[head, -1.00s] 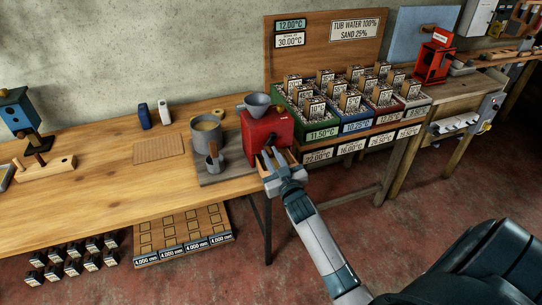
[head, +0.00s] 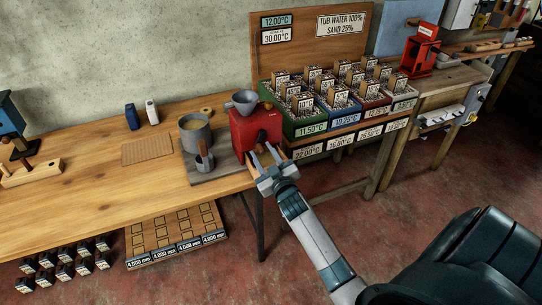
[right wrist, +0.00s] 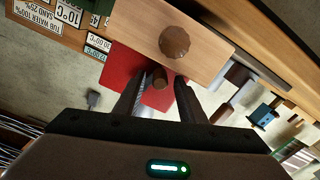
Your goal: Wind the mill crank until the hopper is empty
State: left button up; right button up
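The mill (head: 256,133) is a red box on the bench with a grey funnel hopper (head: 241,101) on top; I cannot make out what the hopper holds. A dark crank shows small on its front. My right gripper (head: 263,156) is in front of the mill, its fingers apart. A wooden drawer front with a round brown knob (right wrist: 174,42) lies just past the fingertips. My left gripper is not in view.
A grey pot (head: 195,132) and a grey scoop-like cup (head: 204,162) stand left of the mill on a dark board. Labelled bins (head: 305,128) with upright packets stand close on the right. The bench (head: 90,190) is mostly clear farther left.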

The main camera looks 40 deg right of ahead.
aim_at(263, 154)
jog(key=shift+s+a, duration=0.15)
jog(key=shift+s, duration=0.45)
jog(key=b+v, duration=0.1)
jog(key=v, duration=0.2)
jog(key=shift+s+a+f, duration=0.1)
jog(key=shift+s+f, duration=0.05)
jog(key=shift+s, duration=0.25)
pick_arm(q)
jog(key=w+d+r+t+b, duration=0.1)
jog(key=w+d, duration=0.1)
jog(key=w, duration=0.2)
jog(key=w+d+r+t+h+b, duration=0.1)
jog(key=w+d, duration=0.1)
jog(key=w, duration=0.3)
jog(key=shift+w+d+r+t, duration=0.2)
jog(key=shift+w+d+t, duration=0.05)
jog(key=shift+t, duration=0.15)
pick_arm(e)
jog(key=v, duration=1.2)
jog(key=shift+s, duration=0.15)
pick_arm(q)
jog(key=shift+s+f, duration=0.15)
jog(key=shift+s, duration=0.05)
